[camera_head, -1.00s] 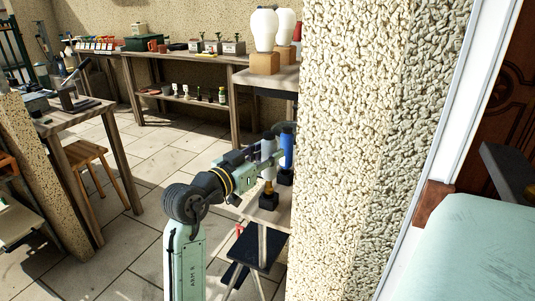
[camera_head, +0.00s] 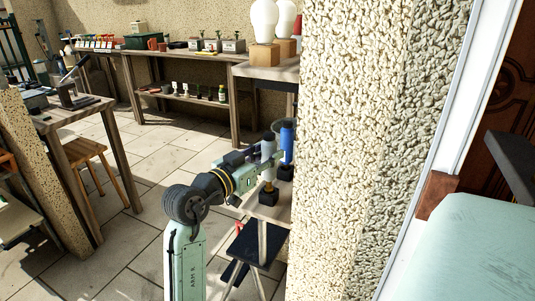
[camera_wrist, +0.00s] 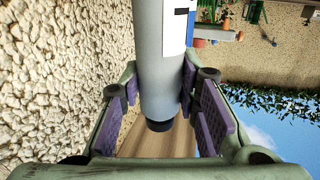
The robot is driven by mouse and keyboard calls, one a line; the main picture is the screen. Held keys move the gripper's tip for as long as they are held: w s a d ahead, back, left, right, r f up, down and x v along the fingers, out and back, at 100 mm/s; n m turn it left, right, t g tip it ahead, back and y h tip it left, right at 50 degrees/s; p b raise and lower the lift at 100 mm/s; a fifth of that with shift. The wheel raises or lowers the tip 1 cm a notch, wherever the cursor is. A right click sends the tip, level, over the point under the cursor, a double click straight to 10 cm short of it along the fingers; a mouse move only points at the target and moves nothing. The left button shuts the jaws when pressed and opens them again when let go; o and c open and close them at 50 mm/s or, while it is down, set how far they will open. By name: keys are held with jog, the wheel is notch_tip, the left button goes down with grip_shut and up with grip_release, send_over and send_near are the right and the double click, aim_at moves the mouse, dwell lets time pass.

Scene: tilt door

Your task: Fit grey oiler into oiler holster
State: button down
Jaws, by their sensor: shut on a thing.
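My gripper (camera_head: 268,164) is shut on the grey oiler (camera_head: 267,150), which stands about upright above a small wooden shelf. In the wrist view the grey oiler (camera_wrist: 160,85) lies between the purple pads, and its dark lower end (camera_wrist: 160,125) points at the wood. Directly below the oiler in the head view is a black block-like holster (camera_head: 268,199) with a yellow part (camera_head: 268,187) above it. I cannot tell whether the yellow part belongs to the oiler or the holster, or whether they touch. A blue oiler (camera_head: 287,142) stands behind in another black base (camera_head: 286,173).
A rough stone wall (camera_head: 360,150) rises close on the right of the shelf (camera_head: 270,212) and hides part of it. White bulb-like lamps (camera_head: 264,22) stand on a higher bench behind. A dark stool-like top (camera_head: 255,247) is below.

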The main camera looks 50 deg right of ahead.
jog(key=shift+f+b, duration=0.65)
jog(key=shift+f, duration=0.2)
jog(key=c, duration=1.1)
grip_release()
jog(key=a, duration=1.2)
jog(key=shift+s, duration=0.2)
jog(key=shift+w, duration=0.1)
